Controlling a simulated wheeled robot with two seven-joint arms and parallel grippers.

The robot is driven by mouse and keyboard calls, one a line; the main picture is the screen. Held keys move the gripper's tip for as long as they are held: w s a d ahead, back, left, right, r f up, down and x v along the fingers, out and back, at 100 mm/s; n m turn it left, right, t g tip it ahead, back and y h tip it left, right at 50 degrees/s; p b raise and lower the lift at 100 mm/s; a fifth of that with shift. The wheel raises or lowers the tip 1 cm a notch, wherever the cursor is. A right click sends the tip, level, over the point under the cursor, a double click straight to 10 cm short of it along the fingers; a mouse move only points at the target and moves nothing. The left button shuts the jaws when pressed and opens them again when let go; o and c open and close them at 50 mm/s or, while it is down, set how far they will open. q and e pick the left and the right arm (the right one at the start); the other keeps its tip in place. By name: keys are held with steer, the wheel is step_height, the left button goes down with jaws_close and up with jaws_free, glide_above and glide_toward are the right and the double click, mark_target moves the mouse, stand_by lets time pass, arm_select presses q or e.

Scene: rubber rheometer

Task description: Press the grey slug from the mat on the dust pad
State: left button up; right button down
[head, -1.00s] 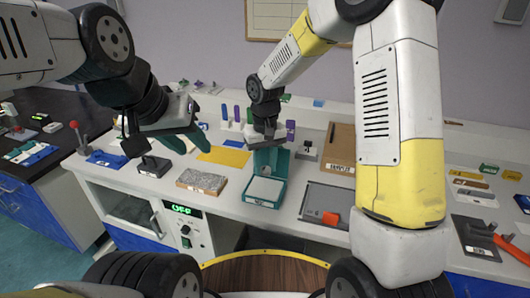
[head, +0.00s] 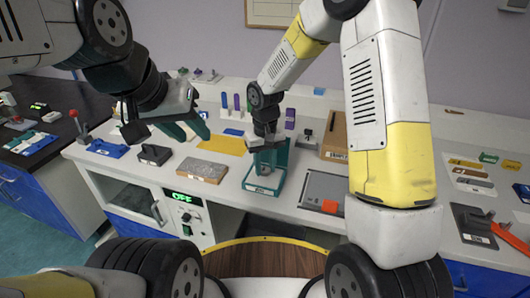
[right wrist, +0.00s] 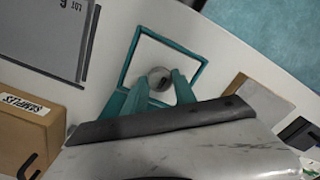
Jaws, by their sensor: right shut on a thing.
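The dust pad is a white square in a teal-rimmed tray (head: 260,189) on the bench in the head view. It also shows in the right wrist view (right wrist: 141,90) under my gripper. My right gripper (head: 266,166) points down over the pad. In the right wrist view its teal fingers are closed on the small round grey slug (right wrist: 158,76). The slug appears over the pad; whether it touches the pad I cannot tell. My left gripper (head: 190,131) hangs in the air at the left, its teal fingers apart and empty. A yellow mat (head: 221,145) lies behind the pad.
A cardboard box (head: 335,140) and a grey plate with a red piece (head: 330,206) are at the right. Purple posts (head: 290,119) stand behind. An oven reading OFF (head: 187,199) is below.

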steer(key=shift+f, duration=0.6)
stand_by(1.8)
steer(key=shift+r, duration=3.6)
